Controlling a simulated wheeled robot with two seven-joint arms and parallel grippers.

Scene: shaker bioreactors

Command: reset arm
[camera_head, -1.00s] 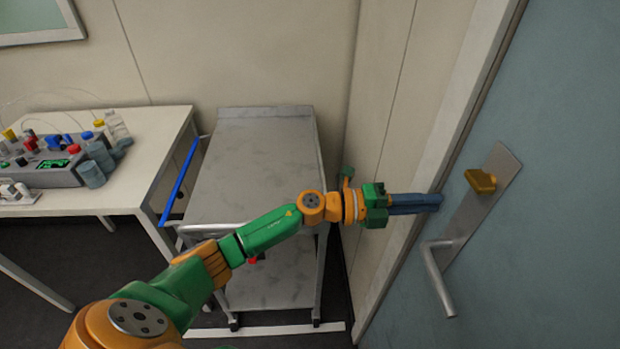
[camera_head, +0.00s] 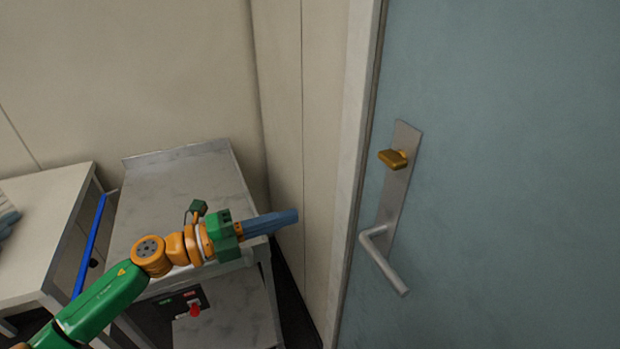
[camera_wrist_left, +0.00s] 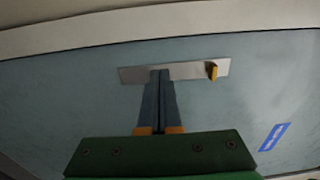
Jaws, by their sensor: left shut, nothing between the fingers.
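My left arm comes in from the lower left in the head view. Its gripper (camera_head: 292,217) has blue fingers pointing right, in front of the beige wall and left of the door. The fingers are shut with nothing between them. In the left wrist view the fingers (camera_wrist_left: 158,75) lie side by side and point at the door's metal plate, overlapping it in the picture. The door (camera_head: 500,200) is blue-grey, with a metal plate, a yellow knob (camera_head: 393,159) and a lever handle (camera_head: 385,262). I see a gap between fingers and handle in the head view. My right gripper is not in view.
A grey metal cart (camera_head: 165,185) with a blue handle bar (camera_head: 90,245) stands below and behind my arm. A white table (camera_head: 40,245) is at the left edge. A red button (camera_head: 195,309) shows on a dark panel below the arm.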

